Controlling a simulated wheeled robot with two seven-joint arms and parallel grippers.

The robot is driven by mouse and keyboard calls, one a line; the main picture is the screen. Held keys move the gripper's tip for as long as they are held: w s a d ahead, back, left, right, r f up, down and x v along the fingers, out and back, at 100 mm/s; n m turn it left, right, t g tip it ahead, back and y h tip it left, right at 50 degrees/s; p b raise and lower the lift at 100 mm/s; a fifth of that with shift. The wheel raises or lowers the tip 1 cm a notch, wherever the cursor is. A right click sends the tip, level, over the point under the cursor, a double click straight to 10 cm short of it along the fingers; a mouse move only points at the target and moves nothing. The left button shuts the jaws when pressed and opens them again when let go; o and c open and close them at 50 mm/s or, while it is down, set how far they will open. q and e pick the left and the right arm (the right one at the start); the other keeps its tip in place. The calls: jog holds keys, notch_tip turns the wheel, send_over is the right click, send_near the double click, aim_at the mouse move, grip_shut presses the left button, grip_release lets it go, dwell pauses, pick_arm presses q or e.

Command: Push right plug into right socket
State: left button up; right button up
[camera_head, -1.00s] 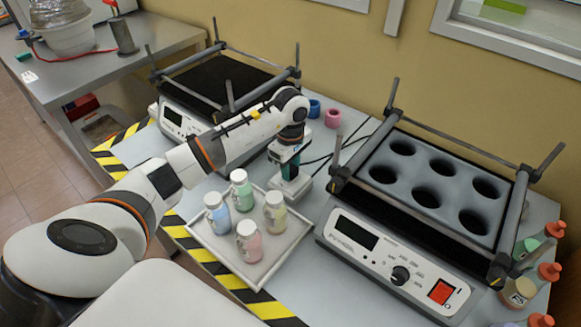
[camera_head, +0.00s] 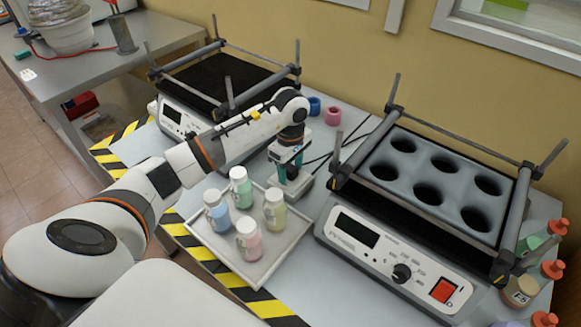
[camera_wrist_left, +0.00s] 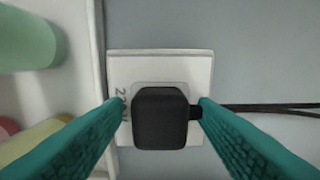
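A black plug (camera_wrist_left: 160,118) sits over the white socket (camera_wrist_left: 126,65) in the left wrist view, its cable running off to the right. How deep it sits cannot be told. The socket also shows in the head view (camera_head: 305,184), between the bottle tray and the right machine. My left gripper (camera_wrist_left: 162,103) has its teal fingers on both sides of the plug, with a narrow gap visible beside it; it looks open. In the head view this gripper (camera_head: 289,172) is low over the socket and hides the plug. My right gripper is in neither view.
A white tray (camera_head: 292,243) with several coloured bottles lies left of the socket. The right machine (camera_head: 370,250) with a holed rack stands close on the right, the left machine (camera_head: 180,125) behind. Orange-capped bottles (camera_head: 520,291) stand at the right edge.

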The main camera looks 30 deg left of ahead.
pick_arm(q)
notch_tip(320, 180, up, 12)
dwell(0.7)
dwell(0.4)
